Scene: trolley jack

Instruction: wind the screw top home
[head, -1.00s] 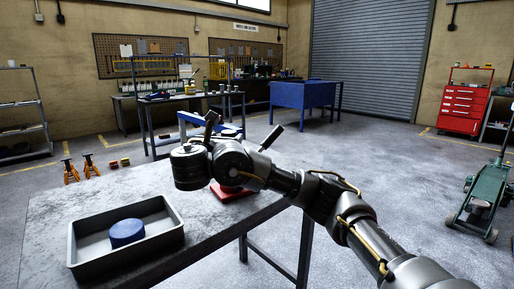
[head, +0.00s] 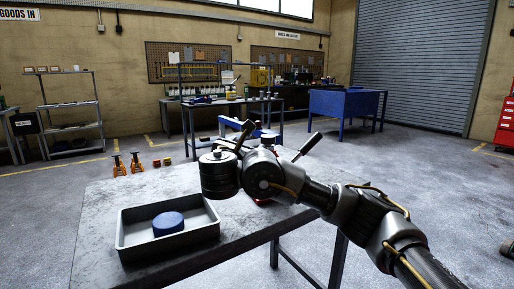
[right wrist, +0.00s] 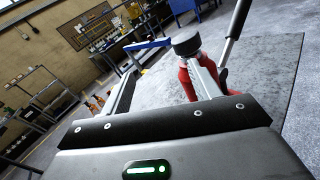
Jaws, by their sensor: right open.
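A red upright body (right wrist: 187,84) with a round black top (right wrist: 187,42) stands on the table in the right wrist view. The top seems seated on it; whether it is fully down cannot be told. In the head view my arm hides most of the body; a dark knob, apparently the top (head: 267,140), shows behind it. My right gripper (right wrist: 166,66) is open. Its fingers reach toward the body, and the top appears beyond the right finger, not clearly between the tips. My left gripper is not in view.
A grey tray (head: 128,238) holding a blue round piece (head: 168,223) stands on the table's (head: 100,205) near left. A lever with a black grip (right wrist: 239,18) rises beside the red body. Orange stands (head: 137,162) are on the floor behind. A blue bench (head: 343,103) is farther back.

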